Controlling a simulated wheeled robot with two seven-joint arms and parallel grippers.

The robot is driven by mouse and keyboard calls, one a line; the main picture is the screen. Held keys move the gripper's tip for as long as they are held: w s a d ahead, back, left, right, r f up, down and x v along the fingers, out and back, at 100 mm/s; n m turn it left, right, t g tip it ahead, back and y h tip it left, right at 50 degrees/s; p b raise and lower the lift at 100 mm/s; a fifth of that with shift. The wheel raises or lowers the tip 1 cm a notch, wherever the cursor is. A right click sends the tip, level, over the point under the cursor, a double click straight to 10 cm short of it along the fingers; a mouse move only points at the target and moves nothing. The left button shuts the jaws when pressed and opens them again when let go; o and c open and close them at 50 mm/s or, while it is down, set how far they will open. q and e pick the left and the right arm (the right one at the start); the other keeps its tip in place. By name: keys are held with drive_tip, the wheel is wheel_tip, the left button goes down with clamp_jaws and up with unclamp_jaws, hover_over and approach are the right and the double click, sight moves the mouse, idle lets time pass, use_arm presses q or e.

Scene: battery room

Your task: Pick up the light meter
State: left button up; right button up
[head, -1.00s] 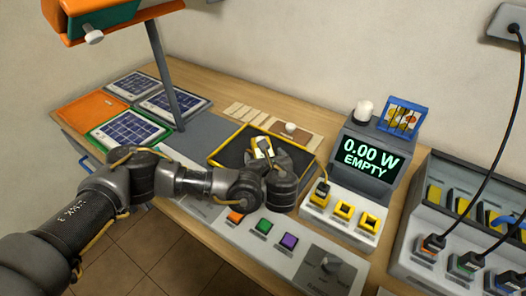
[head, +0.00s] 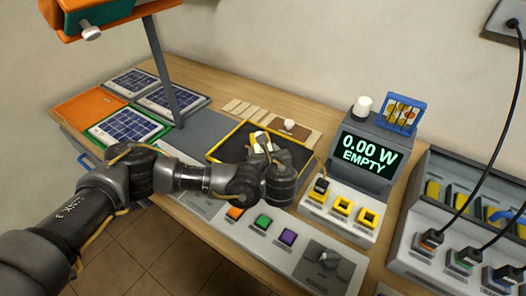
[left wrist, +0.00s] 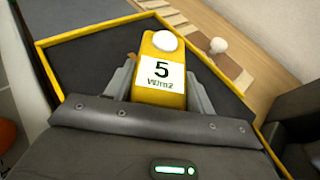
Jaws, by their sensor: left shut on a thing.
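The light meter (left wrist: 160,75) is a yellow block with a white dome on top and a label reading "5 W/m2" in the left wrist view. My left gripper (left wrist: 158,88) is shut on it, with a grey finger on each side. In the head view the light meter (head: 261,140) shows as a small white and yellow shape at the fingertips of my left gripper (head: 264,150). Both are over the black tray with a yellow rim (head: 222,138). I cannot tell whether the meter touches the tray floor. My right gripper is not in view.
A display unit (head: 367,155) reading "0.00 W EMPTY" stands right of the tray. Coloured buttons (head: 262,222) and a knob line the front panel. Solar panels (head: 128,124) lie at left by a lamp post (head: 170,75). A cabled charger rack (head: 437,240) is at right.

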use_arm(q)
wheel_tip(320, 180, up, 8)
drive_tip(key=shift+r+b, duration=0.2)
drive_tip(key=shift+b, duration=0.1)
drive_tip(key=shift+r, duration=0.6)
drive_tip(key=shift+a, duration=0.1)
